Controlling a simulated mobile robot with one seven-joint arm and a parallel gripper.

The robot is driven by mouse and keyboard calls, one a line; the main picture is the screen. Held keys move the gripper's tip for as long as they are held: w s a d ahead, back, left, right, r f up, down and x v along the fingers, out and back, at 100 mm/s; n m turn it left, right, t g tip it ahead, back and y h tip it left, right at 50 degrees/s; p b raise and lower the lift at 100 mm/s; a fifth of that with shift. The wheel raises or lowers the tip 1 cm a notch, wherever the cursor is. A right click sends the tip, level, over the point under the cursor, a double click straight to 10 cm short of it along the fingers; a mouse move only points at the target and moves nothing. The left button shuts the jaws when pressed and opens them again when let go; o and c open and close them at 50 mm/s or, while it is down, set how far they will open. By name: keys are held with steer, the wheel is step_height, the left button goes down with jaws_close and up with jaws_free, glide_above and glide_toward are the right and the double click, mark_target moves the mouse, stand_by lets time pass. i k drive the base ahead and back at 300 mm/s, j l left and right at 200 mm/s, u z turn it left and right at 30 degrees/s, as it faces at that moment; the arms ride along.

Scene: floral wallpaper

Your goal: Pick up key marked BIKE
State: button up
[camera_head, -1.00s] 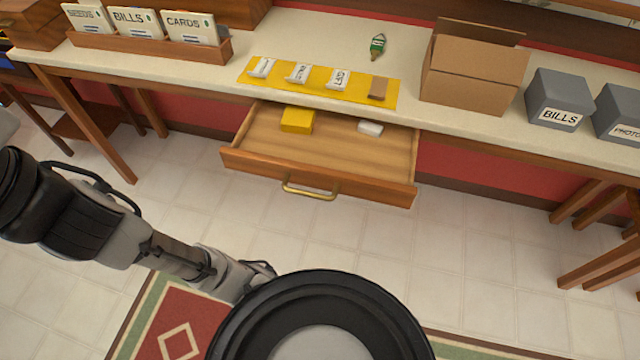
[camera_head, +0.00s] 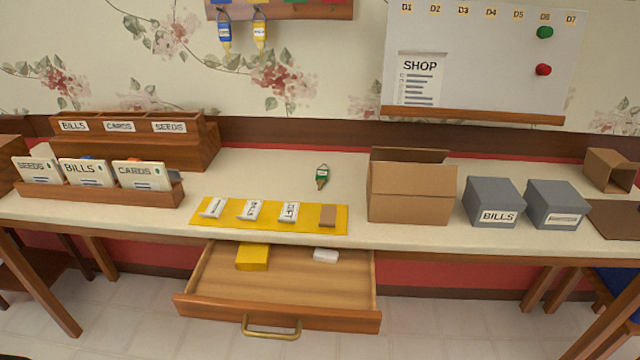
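A green-tagged key (camera_head: 322,176) lies on the table, behind the yellow mat and left of the open cardboard box. Its label is too small to read. A blue-tagged key (camera_head: 225,34) and a yellow-tagged key (camera_head: 260,33) hang from a wooden wall rack (camera_head: 283,10) at the top of the view. Their labels are also too small to read, so I cannot tell which key is marked BIKE. My gripper is not in view.
The table (camera_head: 430,236) holds a yellow mat (camera_head: 265,217) with small packets, an open cardboard box (camera_head: 412,194), grey boxes (camera_head: 493,200) and wooden card holders (camera_head: 100,198). An open drawer (camera_head: 310,285) juts out below. A whiteboard (camera_head: 480,60) hangs above.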

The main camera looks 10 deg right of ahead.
mark_target(322, 175)
steer(key=i+j, duration=0.15)
steer(key=i, duration=0.9)
